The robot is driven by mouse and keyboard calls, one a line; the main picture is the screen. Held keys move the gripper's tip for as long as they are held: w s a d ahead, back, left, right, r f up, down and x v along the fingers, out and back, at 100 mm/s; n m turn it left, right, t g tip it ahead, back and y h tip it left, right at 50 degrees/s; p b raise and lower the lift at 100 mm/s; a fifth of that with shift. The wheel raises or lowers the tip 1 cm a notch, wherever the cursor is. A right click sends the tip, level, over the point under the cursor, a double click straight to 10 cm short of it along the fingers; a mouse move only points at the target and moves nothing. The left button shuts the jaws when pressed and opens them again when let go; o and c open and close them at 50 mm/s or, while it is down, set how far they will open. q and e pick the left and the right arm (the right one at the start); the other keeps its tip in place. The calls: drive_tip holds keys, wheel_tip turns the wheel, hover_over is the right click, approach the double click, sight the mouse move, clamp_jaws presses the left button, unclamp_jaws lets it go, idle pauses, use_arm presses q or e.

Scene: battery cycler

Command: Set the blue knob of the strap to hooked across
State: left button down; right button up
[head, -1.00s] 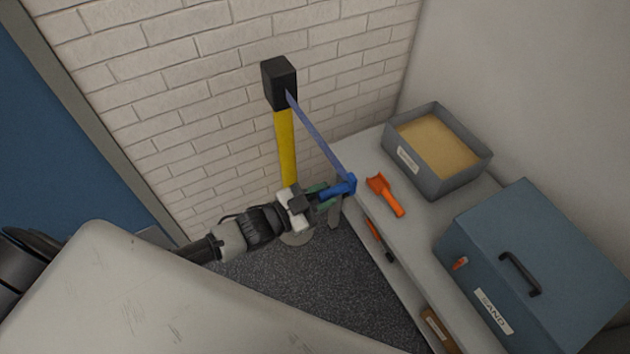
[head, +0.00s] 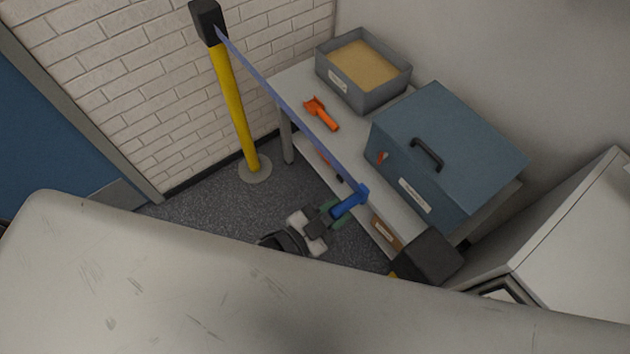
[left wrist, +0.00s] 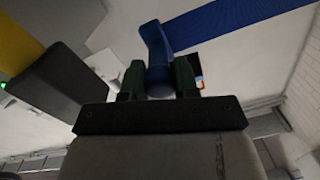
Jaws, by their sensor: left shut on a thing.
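The strap (head: 288,108) is a blue band stretched from the black head (head: 207,22) of a yellow post (head: 236,110) to its blue knob (head: 360,194). My left gripper (head: 338,211) is shut on the blue knob, in front of the shelf. In the left wrist view the knob (left wrist: 157,55) stands between the green fingers (left wrist: 158,82), and the blue strap (left wrist: 240,24) runs off to the upper right. A second black post head (head: 428,258) stands just right of the knob, apart from it. It seems to be the dark block (left wrist: 62,85) at left in the wrist view. My right gripper is not in view.
A shelf unit (head: 290,84) carries a sand tray (head: 345,92), an orange scoop (head: 322,114) and a blue sand box (head: 450,140). A pale cabinet (head: 560,250) stands at the right. Dark floor (head: 205,205) is open around the yellow post's base.

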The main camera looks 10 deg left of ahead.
use_arm(q)
drive_tip(key=s+d, duration=0.8)
drive_tip(key=d, duration=0.1)
drive_tip(key=shift+d, duration=0.15)
drive_tip(key=c, duration=1.2)
unclamp_jaws()
drive_tip(key=o, duration=0.4)
drive_tip(key=shift+d, duration=0.15)
